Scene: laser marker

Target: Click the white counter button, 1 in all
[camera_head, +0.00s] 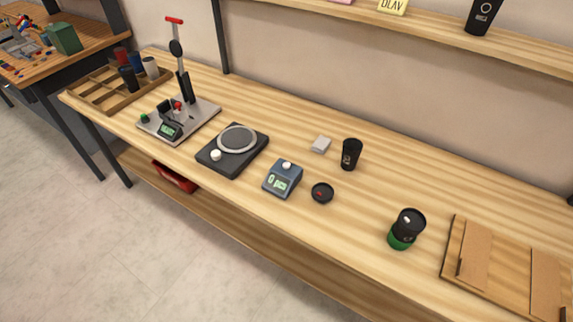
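The counter (282,180) is a small blue-grey box on the wooden workbench, near the middle of the head view. Its white button (287,166) is on the top at the back, raised and uncovered. The greenish display (277,183) on its sloped front seems to read "0 pcs". Neither of my grippers shows in the head view, and nothing touches the counter.
A dark turntable plate (233,149) with a white knob stands left of the counter. A small black dish (322,193) lies close to its right. A black cup (351,154), a black-green jar (406,229) and a wooden tray (449,247) stand further right. A lever press (180,110) stands left.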

